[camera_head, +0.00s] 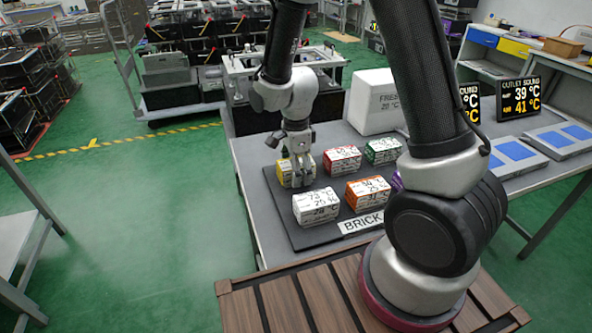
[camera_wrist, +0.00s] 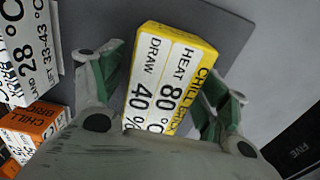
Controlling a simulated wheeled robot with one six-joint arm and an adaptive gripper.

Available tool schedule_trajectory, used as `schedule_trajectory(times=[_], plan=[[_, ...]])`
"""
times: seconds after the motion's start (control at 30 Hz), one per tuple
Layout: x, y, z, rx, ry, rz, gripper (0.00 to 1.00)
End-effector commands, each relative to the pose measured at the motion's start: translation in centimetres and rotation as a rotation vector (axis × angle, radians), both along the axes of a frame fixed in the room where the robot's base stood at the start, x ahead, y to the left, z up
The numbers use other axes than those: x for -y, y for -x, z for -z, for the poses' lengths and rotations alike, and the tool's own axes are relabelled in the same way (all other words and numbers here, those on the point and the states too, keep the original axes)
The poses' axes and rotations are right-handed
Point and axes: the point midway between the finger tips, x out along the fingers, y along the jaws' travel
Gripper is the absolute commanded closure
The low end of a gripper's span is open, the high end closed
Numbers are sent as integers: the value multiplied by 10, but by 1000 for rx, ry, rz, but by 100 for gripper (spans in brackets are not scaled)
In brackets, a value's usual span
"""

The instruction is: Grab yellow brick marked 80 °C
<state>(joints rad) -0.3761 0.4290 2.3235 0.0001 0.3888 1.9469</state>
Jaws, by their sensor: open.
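The yellow brick (camera_wrist: 165,85) has white label faces reading "HEAT 80 °C" and "DRAW 40 %" in the wrist view. In the head view the yellow brick (camera_head: 284,172) sits at the far left corner of the dark brick mat (camera_head: 295,234), partly hidden by my gripper. My gripper (camera_wrist: 162,85) is open, with one green-padded finger on each side of the brick. In the head view my gripper (camera_head: 300,170) points down at the brick. I cannot tell whether the fingers touch it.
A white brick (camera_head: 316,205), an orange brick (camera_head: 367,193), a red brick (camera_head: 342,159) and a green brick (camera_head: 382,151) stand close by on the mat. A white box (camera_head: 376,101) stands behind. Two dark temperature signs and grey-blue panels are at the right.

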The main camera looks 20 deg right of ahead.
Motion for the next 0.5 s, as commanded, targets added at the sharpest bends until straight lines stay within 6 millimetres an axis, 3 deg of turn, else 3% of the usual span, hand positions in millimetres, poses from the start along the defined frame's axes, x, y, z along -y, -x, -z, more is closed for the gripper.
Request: schedule_trajectory(times=[0.5], plan=[[0,0,5,0,0,0,25]])
